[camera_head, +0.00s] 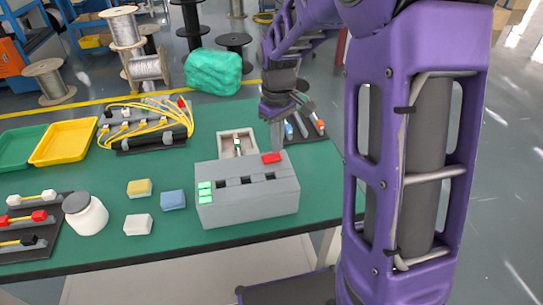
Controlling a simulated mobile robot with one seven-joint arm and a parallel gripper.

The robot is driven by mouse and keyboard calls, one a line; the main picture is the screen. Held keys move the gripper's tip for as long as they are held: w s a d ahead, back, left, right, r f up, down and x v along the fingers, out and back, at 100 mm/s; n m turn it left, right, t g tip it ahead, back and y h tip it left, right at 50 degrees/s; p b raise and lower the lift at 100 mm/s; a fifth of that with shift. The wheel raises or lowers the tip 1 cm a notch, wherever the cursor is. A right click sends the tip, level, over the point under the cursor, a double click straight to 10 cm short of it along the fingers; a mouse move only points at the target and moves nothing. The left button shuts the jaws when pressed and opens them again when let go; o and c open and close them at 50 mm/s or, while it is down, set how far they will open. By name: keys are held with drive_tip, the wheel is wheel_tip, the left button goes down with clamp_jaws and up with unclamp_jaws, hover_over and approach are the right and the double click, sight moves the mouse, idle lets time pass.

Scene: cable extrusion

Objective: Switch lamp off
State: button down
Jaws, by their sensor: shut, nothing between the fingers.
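A grey control box (250,205) stands near the front edge of the green table. It has bright green squares (205,191) at its left end, dark slots along its sloped face and a red block (271,157) at its top right edge. I cannot tell which part is the lamp or its switch. My gripper (276,146) points down just above and behind the red block, with its fingers shut and empty. I cannot tell whether the fingertips touch the block.
Yellow, blue and white blocks and a white jar (85,213) lie left of the box. A rack with yellow cables (150,127), a yellow tray (65,142) and a green bundle (213,72) are farther back. My purple arm covers the right side.

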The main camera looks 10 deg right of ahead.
drive_tip(key=shift+f+b, duration=0.3)
drive_tip(key=shift+f, duration=0.55)
idle(0.3)
wheel_tip(320, 180, up, 7)
drive_tip(key=p, duration=0.6)
idle(0.6)
